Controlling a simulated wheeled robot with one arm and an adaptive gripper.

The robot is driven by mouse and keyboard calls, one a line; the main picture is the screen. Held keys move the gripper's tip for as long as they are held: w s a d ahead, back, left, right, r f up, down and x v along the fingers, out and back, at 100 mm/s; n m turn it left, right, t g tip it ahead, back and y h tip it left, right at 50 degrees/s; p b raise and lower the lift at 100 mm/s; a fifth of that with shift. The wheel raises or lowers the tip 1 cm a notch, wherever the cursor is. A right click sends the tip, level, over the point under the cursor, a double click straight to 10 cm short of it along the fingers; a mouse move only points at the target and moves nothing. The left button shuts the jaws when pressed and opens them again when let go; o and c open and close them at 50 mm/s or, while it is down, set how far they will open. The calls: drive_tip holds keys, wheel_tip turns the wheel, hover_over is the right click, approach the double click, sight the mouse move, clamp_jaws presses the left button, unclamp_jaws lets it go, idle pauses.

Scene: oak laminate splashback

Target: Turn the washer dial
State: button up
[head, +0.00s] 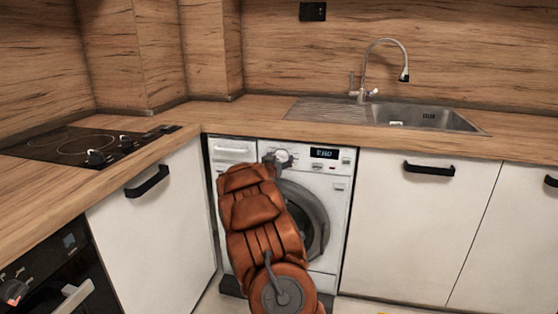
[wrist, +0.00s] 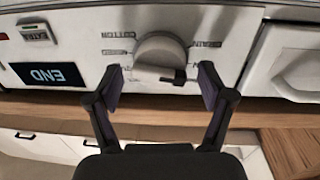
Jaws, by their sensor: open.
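The white washer (head: 335,190) stands under the counter, its round door partly hidden behind my orange arm. Its dial (head: 283,156) is a pale round knob between the drawer and the dark display (head: 324,153). The wrist view is upside down and shows the dial (wrist: 160,52) close up, with printed programme labels around it and the display (wrist: 50,74) reading END. My gripper (wrist: 160,75) is open, with one fingertip on each side of the dial's near edge; nothing is held. I cannot tell whether a finger touches the dial. In the head view my arm hides most of the gripper.
The detergent drawer (wrist: 297,62) is shut, beside the dial. The wooden counter edge (wrist: 270,112) runs just past the panel. A sink (head: 425,116) with a tap is right of the washer, and a hob (head: 75,146) is at left. White cabinets flank the washer.

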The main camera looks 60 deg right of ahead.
drive_tip(key=c, duration=1.2)
drive_tip(key=shift+o, duration=0.2)
drive_tip(key=m+b, duration=0.1)
drive_tip(key=m, duration=0.2)
drive_tip(key=m+b, duration=0.2)
drive_tip(key=m, duration=0.2)
drive_tip(key=shift+f+b, duration=0.1)
drive_tip(key=shift+b, duration=0.3)
drive_tip(key=m+b, duration=0.2)
drive_tip(key=m, duration=0.2)
drive_tip(key=shift+s+m+y+b, duration=0.1)
drive_tip(key=shift+m+y+b, duration=0.2)
drive_tip(key=shift+y, duration=0.1)
drive_tip(key=shift+s+m+t+b, duration=0.1)
drive_tip(key=shift+m+t+b, duration=0.2)
drive_tip(key=shift+m+b, duration=1.1)
drive_tip(key=shift+d+m+p, duration=0.1)
drive_tip(key=shift+m+p, duration=0.25)
drive_tip(key=shift+m, duration=0.15)
